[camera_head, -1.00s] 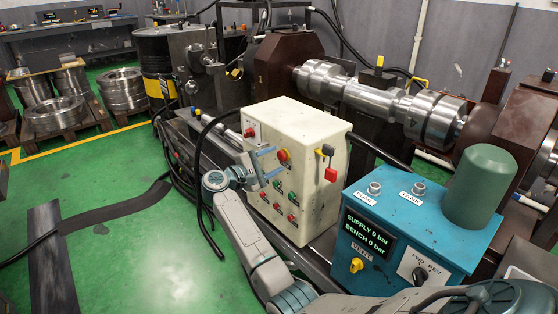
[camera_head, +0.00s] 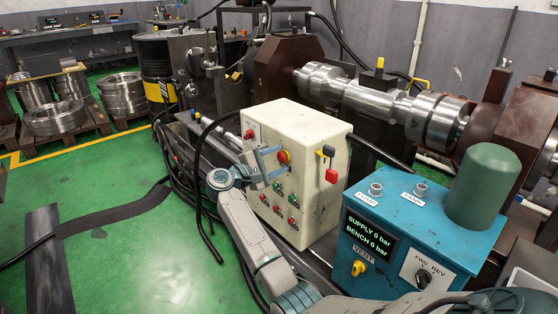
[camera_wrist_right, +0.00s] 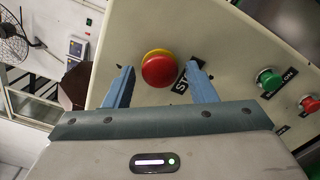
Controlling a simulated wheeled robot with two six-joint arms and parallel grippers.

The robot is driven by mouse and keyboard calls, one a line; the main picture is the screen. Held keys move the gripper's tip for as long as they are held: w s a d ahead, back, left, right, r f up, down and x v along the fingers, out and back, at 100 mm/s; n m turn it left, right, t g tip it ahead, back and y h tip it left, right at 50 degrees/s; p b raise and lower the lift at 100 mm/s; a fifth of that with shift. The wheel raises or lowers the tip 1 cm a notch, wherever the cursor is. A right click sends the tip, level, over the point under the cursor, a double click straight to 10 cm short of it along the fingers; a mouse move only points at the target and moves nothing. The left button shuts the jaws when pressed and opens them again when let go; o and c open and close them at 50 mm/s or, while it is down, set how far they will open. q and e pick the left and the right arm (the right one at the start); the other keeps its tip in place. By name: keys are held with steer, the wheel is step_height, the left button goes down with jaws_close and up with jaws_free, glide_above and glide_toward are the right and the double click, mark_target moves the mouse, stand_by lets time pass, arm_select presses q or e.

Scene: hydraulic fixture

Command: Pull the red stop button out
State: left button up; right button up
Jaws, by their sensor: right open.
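The red stop button (camera_head: 284,156) is a round red mushroom head on a yellow base, on the front face of the cream control box (camera_head: 310,122). In the right wrist view the stop button (camera_wrist_right: 158,70) lies ahead of and between the two blue fingers, beside a black STOP label (camera_wrist_right: 187,76). My right gripper (camera_head: 274,160) is open with its fingers pointing at the panel around the button. In the wrist view the right gripper (camera_wrist_right: 158,84) shows nothing between its jaws held; whether a finger touches the button cannot be told. My left gripper is not in view.
Green buttons (camera_wrist_right: 269,79) and red buttons (camera_wrist_right: 309,104) sit beside the stop button. A red-handled lever (camera_head: 331,175) is on the box's right side. The teal hydraulic unit (camera_head: 420,215) stands to the right.

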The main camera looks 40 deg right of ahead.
steer(key=c, duration=0.7)
steer(key=shift+a+f+b, duration=0.1)
steer(key=shift+a+b, duration=0.3)
steer(key=shift+b, duration=0.05)
steer(key=shift+c, duration=0.2)
steer(key=o, duration=1)
steer(key=shift+c, duration=0.2)
